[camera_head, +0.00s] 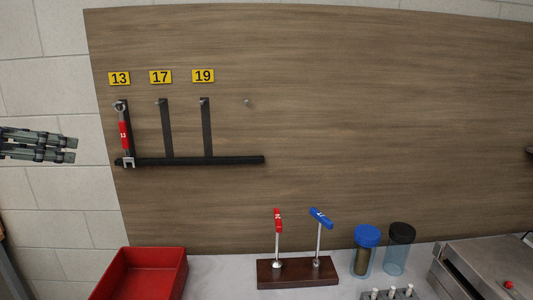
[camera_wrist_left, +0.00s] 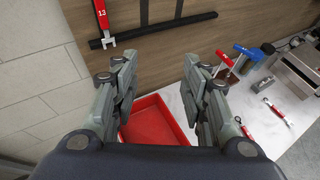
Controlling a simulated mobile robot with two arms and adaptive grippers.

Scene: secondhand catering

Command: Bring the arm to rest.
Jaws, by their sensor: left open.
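My left gripper (camera_head: 72,149) comes in at the left edge of the head view, in front of the pale block wall and left of the wooden board (camera_head: 380,110). In the left wrist view the two fingers of the left gripper (camera_wrist_left: 158,72) stand wide apart with nothing between them. A red tray (camera_wrist_left: 158,122) shows beyond and below the fingers. My right gripper is not in view.
A red-handled wrench (camera_head: 124,135) hangs under the yellow 13 label, near the gripper. The counter holds the red tray (camera_head: 178,262), a stand (camera_head: 297,281) with red and blue T-handles, two jars and a metal appliance (camera_head: 480,268). Loose red-handled tools (camera_wrist_left: 276,109) lie at right.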

